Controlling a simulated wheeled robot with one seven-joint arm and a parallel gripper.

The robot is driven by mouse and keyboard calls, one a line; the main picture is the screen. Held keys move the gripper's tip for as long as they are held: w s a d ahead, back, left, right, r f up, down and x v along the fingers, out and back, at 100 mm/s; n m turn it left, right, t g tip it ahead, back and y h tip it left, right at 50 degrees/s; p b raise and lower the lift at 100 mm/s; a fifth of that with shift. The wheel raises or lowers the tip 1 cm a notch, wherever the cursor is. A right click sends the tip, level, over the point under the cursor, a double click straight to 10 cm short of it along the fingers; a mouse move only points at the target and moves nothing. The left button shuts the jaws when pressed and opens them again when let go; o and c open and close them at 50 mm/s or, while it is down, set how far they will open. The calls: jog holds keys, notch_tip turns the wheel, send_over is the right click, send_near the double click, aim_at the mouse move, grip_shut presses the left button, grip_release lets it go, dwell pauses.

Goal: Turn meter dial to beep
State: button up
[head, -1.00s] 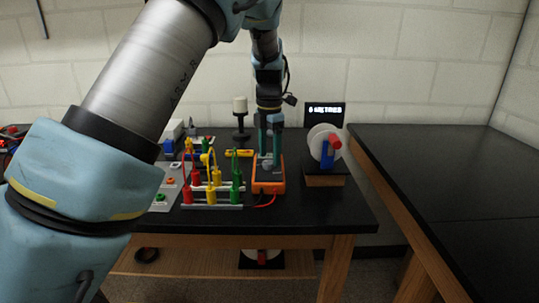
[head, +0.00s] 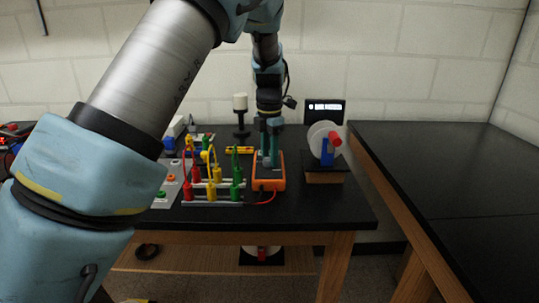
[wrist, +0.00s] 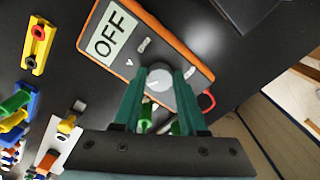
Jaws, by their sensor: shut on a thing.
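The orange meter (head: 279,182) lies on the black table in the head view, below my gripper (head: 268,165). In the wrist view the meter (wrist: 180,45) has a grey face, and its display (wrist: 112,35) reads OFF. Its round grey dial (wrist: 159,78) sits between the green fingertips of my gripper (wrist: 160,78). My gripper is shut on the dial, with a finger on each side. In the head view my gripper hides the dial.
Left of the meter stands a rack (head: 212,204) with red, yellow and green plugs and leads. A white reel (head: 320,138) on a wooden block stands to the right, in front of a small black screen (head: 325,107). A yellow block (head: 240,150) lies behind. The right-hand table (head: 450,185) is bare.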

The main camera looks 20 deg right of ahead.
grip_shut()
